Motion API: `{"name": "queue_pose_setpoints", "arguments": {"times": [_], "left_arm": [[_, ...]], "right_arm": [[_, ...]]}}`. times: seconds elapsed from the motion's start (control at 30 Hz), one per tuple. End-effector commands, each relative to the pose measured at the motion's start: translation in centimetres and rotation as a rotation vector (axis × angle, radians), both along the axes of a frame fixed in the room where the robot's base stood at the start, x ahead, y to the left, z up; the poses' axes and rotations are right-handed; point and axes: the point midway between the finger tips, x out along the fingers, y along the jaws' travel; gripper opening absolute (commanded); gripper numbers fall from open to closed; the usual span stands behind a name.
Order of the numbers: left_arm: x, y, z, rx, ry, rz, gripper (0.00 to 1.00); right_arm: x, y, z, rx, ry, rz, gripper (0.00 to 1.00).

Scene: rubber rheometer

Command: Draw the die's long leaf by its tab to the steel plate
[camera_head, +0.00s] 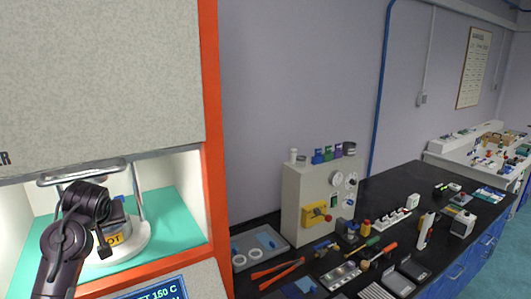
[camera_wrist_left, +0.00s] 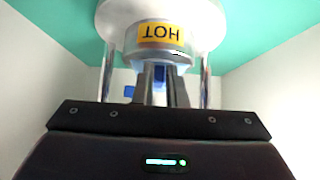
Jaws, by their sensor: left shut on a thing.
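My left gripper (camera_wrist_left: 160,78) is inside the machine's open chamber, in front of the white round base with the yellow HOT label (camera_wrist_left: 161,34). In the left wrist view its two fingers are close together, shut on a narrow blue piece (camera_wrist_left: 160,74), which looks like the die's tab. A grey metal rim sits just beyond the fingertips. The long leaf itself cannot be made out. In the head view my left wrist hides the fingers, and the HOT label (camera_head: 119,239) shows partly. I cannot tell which item is the steel plate. My right gripper is not in view.
The orange chamber frame (camera_head: 209,130) stands close right of my left arm, with a silver bar (camera_head: 82,172) above it. The black bench (camera_head: 400,225) on the right carries a white box (camera_head: 308,205), orange-handled tongs (camera_head: 275,271), trays and several small tools.

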Motion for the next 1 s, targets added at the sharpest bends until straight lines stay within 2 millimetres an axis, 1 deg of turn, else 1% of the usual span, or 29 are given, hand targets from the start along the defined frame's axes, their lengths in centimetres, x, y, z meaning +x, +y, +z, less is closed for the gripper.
{"name": "queue_pose_setpoints", "arguments": {"times": [0.37,0.8,1.0], "left_arm": [[0.0,0.0,0.2,0.001,0.0,-0.001,0.0],[0.0,0.0,1.4,0.001,0.0,-0.001,0.0],[-0.8,-0.5,1.5,0.001,-0.003,-0.001,0.0]], "right_arm": [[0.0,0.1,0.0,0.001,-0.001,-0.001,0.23],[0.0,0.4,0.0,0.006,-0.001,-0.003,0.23],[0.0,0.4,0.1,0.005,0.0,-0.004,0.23]]}}
